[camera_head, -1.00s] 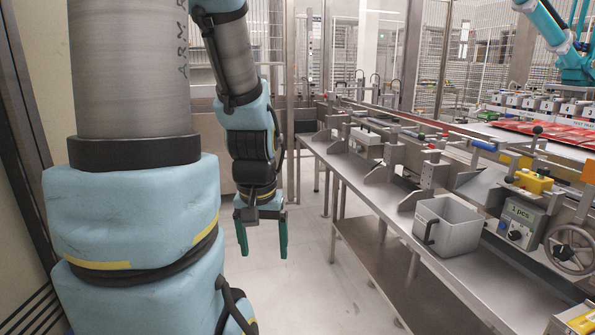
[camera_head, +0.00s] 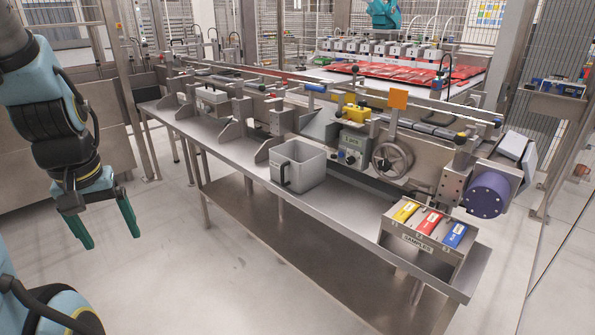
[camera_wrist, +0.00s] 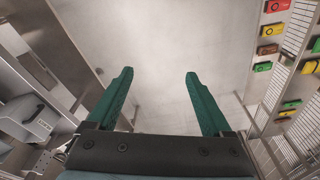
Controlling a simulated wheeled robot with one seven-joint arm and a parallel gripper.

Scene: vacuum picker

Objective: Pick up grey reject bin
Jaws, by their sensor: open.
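The grey reject bin (camera_head: 298,167) is an open-topped box with a dark handle on its front side. It stands upright on the steel bench (camera_head: 238,169), in front of the machine rail. My gripper (camera_head: 107,226) has two green fingers and hangs at the left in the head view, in front of the bench and well apart from the bin. In the wrist view my gripper (camera_wrist: 158,88) is open and empty, with bare floor beyond the fingers. A grey box-like object, perhaps the bin, shows at the left edge of the wrist view (camera_wrist: 27,117).
A samples holder (camera_head: 423,241) with yellow, red and blue blocks stands at the bench's right end. A handwheel (camera_head: 393,158) and a control box (camera_head: 352,148) are right of the bin. A lower shelf (camera_head: 300,245) runs under the bench. The floor (camera_head: 180,260) before it is clear.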

